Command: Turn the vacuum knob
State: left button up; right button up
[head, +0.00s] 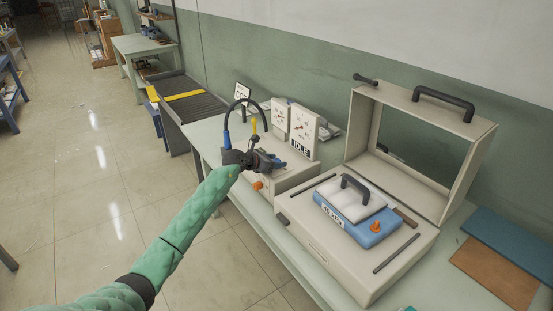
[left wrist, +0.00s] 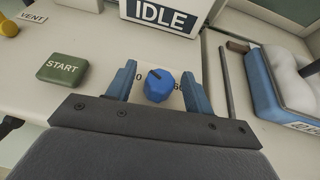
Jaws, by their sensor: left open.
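A blue round knob (left wrist: 158,87) with a dark pointer mark sits on the cream machine panel in the left wrist view, between a printed 0 and a partly hidden 6-something. Its own name label is not visible. My left gripper (left wrist: 158,92) is open, with one blue finger on each side of the knob and a visible gap on both sides. In the head view my left gripper (head: 275,162) is over the cream machine (head: 290,178), and it hides the knob. My right gripper is not in view.
The IDLE sign (head: 300,146) stands behind. An open cream case (head: 345,262) with a blue-and-white pack (head: 352,198) is at the right. An orange knob (head: 258,185) is on the machine's front.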

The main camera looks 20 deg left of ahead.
pick_arm(q)
jog(key=shift+w+d+f, duration=0.1)
jog(key=shift+w+d, duration=0.15)
jog(key=shift+w, duration=0.05)
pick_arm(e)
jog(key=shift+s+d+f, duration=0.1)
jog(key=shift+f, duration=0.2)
pick_arm(q)
jog(key=c, duration=1)
jog(key=shift+o, duration=0.2)
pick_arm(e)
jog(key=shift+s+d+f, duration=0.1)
pick_arm(q)
jog(key=shift+f, duration=0.1)
